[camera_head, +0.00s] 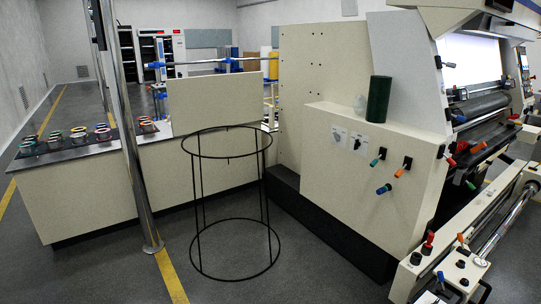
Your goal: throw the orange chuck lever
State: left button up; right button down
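An orange-tipped lever (401,168) sticks out from a black slot on the cream machine's front panel, at the right of the picture. Another small orange-tipped lever (461,238) stands on the low cream arm at the lower right. I cannot tell from the picture which one is the chuck lever. A green-tipped lever (375,160) and a blue-tipped lever (384,189) are close to the first orange one. A red-tipped lever (428,240) stands near the second. Neither of my grippers is in view.
A black wire hoop stand (273,247) stands on the floor in front of the machine (330,185). A metal pole (127,150) rises left of it. A long cream counter (95,193) holds several coloured rings. Dark floor is free at the lower middle.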

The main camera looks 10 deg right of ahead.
aim_at(461, 239)
jog(key=i+u, duration=0.1)
jog(key=i, duration=0.55)
jog(key=i+l, duration=0.1)
jog(key=i, duration=0.55)
jog(key=i+u, duration=0.15)
jog(key=u, duration=9.45)
